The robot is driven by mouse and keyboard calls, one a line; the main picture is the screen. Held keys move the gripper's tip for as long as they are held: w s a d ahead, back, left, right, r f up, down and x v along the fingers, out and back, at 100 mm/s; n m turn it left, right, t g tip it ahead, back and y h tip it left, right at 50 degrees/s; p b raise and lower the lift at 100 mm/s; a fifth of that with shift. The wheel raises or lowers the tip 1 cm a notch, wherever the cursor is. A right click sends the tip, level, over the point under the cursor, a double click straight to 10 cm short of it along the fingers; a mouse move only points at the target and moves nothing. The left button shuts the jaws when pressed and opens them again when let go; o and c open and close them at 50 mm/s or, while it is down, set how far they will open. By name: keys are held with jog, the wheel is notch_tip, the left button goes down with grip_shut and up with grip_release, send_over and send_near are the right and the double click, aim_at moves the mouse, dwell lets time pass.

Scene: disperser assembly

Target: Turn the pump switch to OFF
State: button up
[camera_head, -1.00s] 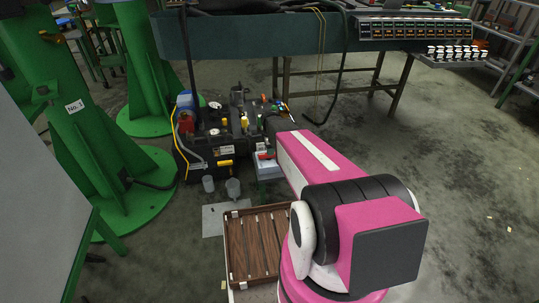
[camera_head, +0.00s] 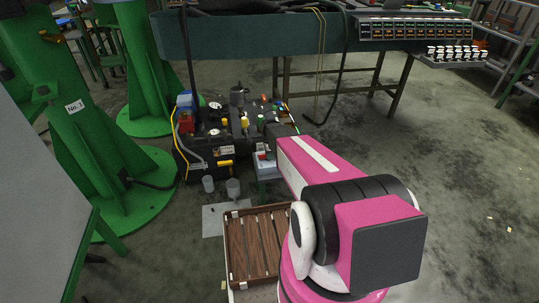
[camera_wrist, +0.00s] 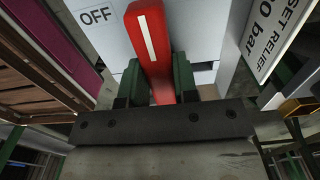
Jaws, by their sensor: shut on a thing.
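The pump switch is a red lever (camera_wrist: 150,38) with a white stripe along it, on a pale panel (camera_wrist: 203,28). An OFF label (camera_wrist: 96,16) is on the panel to the left of the lever. The lever points up in the wrist view, leaning slightly left, with its tip to the right of the label. My gripper (camera_wrist: 157,82) is shut on the lever, a dark green finger on each side. In the head view the pale switch box (camera_head: 266,169) shows beside the machine, partly behind my arm; my fingers cannot be made out there.
A dark machine base (camera_head: 198,172) with bottles and fittings stands left of the box. Cups (camera_head: 233,190) and a slatted wooden tray (camera_head: 255,245) are nearer. A green post (camera_head: 85,130) stands left; a bench (camera_head: 245,35) is behind. A pressure-relief sign (camera_wrist: 272,38) is right of the lever.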

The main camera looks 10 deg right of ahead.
jog(key=shift+n, duration=0.4)
jog(key=n, duration=0.3)
jog(key=shift+w+n, duration=0.1)
jog(key=shift+n, duration=0.2)
jog(key=n, duration=0.4)
jog(key=shift+n, duration=0.3)
jog(key=n, duration=0.4)
jog(key=shift+w+a+n, duration=0.1)
jog(key=shift+n, duration=0.2)
jog(key=shift+a+n, duration=0.1)
jog(key=shift+n, duration=2.1)
jog(key=o, duration=0.9)
notch_tip(320, 180, up, 11)
jog(key=shift+f, duration=0.1)
